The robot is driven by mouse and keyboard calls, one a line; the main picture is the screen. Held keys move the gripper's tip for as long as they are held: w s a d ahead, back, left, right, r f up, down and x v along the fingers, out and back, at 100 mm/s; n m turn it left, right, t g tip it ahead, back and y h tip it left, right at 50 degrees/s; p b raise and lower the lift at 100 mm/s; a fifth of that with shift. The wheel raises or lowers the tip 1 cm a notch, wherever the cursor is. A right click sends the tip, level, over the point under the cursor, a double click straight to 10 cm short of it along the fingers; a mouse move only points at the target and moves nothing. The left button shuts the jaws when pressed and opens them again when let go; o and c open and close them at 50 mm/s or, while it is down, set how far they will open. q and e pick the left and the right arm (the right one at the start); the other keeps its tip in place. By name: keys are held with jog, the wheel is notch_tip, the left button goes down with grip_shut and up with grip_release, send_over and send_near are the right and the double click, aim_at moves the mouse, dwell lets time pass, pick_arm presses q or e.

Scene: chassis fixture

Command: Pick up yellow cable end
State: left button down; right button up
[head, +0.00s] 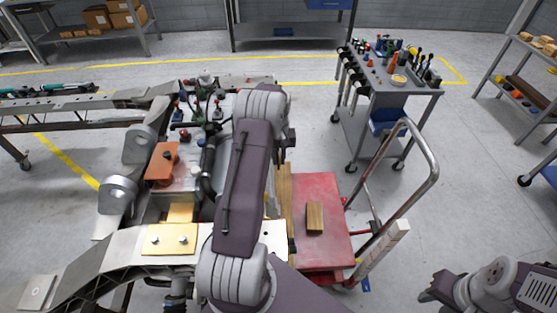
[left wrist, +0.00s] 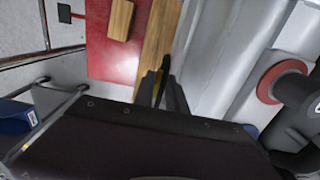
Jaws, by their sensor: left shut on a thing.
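In the left wrist view, my left gripper (left wrist: 164,88) has its dark fingers close together. A thin yellow sliver, the yellow cable end (left wrist: 159,76), shows at the fingers, mostly hidden by them. The fingers are shut on it. Behind them are a wooden strip and a grey-white chassis surface. In the head view, my left arm stands in the middle and covers part of the chassis (head: 180,208); the fingertips and the yellow cable end are hidden there. Part of my right arm shows at the lower right, but its gripper fingers do not show.
A red cart (head: 330,195) with a wooden block (head: 314,218) stands right of my left arm, with a metal handle (head: 425,180). A tool cart (head: 400,95) stands behind it. An orange block (head: 160,165) sits on the chassis. Open floor lies at the right.

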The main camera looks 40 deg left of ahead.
pick_arm(q)
notch_tip(320, 180, up, 10)
dwell(0.4)
notch_tip(320, 180, up, 4)
jog(key=p, duration=0.5)
send_over(279, 161)
jog(key=shift+a, duration=0.1)
